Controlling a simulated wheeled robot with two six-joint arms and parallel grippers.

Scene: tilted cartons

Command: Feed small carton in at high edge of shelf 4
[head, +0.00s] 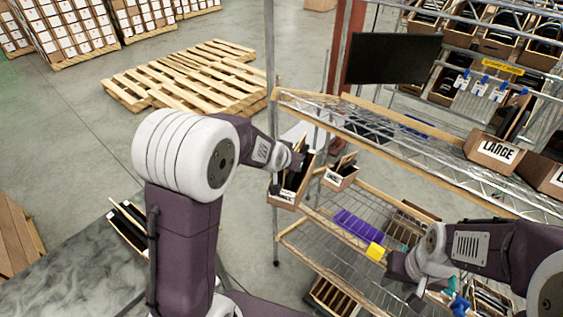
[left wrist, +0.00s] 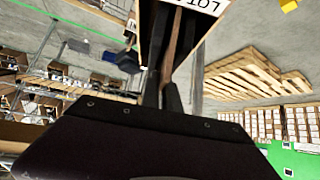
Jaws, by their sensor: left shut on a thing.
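My left gripper (head: 297,160) is shut on a small open-topped cardboard carton (head: 283,203) with dark items in it. It holds the carton, tilted, at the left end of the wire shelf rack (head: 305,108). In the left wrist view the fingers (left wrist: 166,98) grip a wall of the carton (left wrist: 203,8), whose white label is partly cut off. Whether the carton touches a shelf is unclear. My right gripper (head: 408,272) is over the lower shelves at the right; its fingers are too unclear to read.
Another small labelled carton (head: 341,176) sits just right of the held one. A carton marked LARGE (head: 493,154) stands on the upper shelf. Purple and yellow items (head: 375,251) are on a lower shelf. Wooden pallets (head: 185,85) lie on the floor; a grey table (head: 85,275) is at lower left.

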